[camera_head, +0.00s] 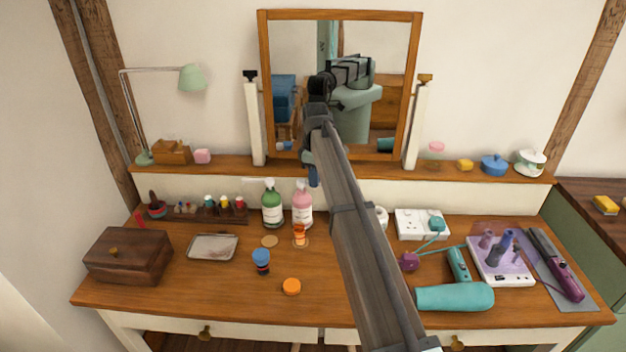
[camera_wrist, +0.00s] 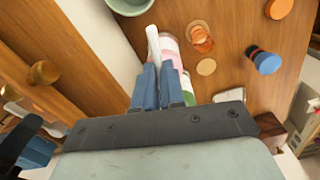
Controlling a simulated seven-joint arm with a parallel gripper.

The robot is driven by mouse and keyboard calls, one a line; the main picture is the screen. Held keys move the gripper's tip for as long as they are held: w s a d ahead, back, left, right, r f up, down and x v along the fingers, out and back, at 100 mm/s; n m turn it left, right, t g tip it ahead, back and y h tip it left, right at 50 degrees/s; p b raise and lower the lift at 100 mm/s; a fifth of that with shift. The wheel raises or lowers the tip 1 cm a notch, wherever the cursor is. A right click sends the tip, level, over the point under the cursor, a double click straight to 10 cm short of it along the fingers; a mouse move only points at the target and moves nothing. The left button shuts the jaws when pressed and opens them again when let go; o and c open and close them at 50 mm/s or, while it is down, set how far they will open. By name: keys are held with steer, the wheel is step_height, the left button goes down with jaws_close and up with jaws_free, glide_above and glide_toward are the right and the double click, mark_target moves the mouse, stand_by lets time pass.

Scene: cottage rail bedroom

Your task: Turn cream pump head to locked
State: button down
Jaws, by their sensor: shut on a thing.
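Two pump bottles stand side by side at the back of the dressing table: a green one (camera_head: 272,208) and a pink one (camera_head: 302,208). The green bottle's pale spout points left. My gripper (camera_head: 313,178) is at the top of the pink bottle, pointing down. In the wrist view its blue fingers (camera_wrist: 159,90) are shut on a white pump head (camera_wrist: 153,42), whose long part sticks out between them. The pink bottle (camera_wrist: 172,50) shows beside the fingers, largely covered. The head view hides the pump head behind my gripper, so its exact angle to the bottle cannot be told.
Orange discs (camera_head: 300,236) stand just in front of the pink bottle. A blue-topped jar (camera_head: 261,260) and an orange lid (camera_head: 291,286) are nearer. A framed mirror (camera_head: 263,90) rises behind. A teal hairdryer (camera_head: 455,297) and a white socket block (camera_head: 408,222) lie right.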

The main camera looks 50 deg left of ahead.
steer(key=shift+w+a+n, duration=0.15)
steer(key=shift+w+n, duration=0.05)
steer(key=shift+n, duration=0.4)
steer(key=shift+w+a+n, duration=0.1)
steer(key=shift+w+n, duration=0.1)
steer(key=shift+n, duration=0.4)
steer(key=c, duration=1.2)
jaws_free()
step_height(320, 180, up, 14)
steer(key=shift+f, duration=0.1)
